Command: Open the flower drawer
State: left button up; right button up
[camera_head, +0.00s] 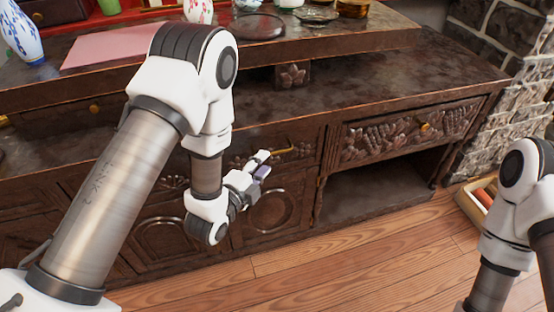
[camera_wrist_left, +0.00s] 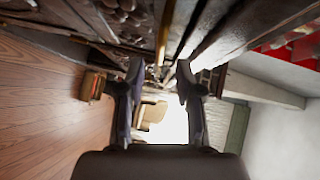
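A dark wooden cabinet drawer front carved with flowers (camera_head: 385,138) faces me on the right, with a small brass knob (camera_head: 424,127). It looks closed. To its left, another carved drawer front has a brass handle (camera_head: 290,150). My left gripper (camera_head: 264,162) is in front of that left drawer, just left of the handle, with its fingers apart. In the left wrist view the open gripper (camera_wrist_left: 159,72) has nothing visibly clamped; a yellowish brass strip (camera_wrist_left: 163,48) shows ahead between the fingers. Contact cannot be told. Only my right arm shows at the right edge; its gripper is out of view.
An open dark shelf space (camera_head: 375,190) lies under the carved drawer. The cabinet top (camera_head: 350,95) is mostly clear there. A stone wall (camera_head: 510,100) and a box (camera_head: 487,196) with coloured contents stand at the right. The wooden floor (camera_head: 330,275) in front is clear.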

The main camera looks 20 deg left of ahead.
aim_at(273, 152)
pick_arm(q)
jog(key=x, duration=0.6)
jog(key=shift+b, duration=0.4)
pick_arm(e)
jog(key=shift+f, duration=0.45)
pick_arm(q)
grip_shut()
jog(key=shift+s, duration=0.15)
pick_arm(e)
jog(key=shift+s, duration=0.1)
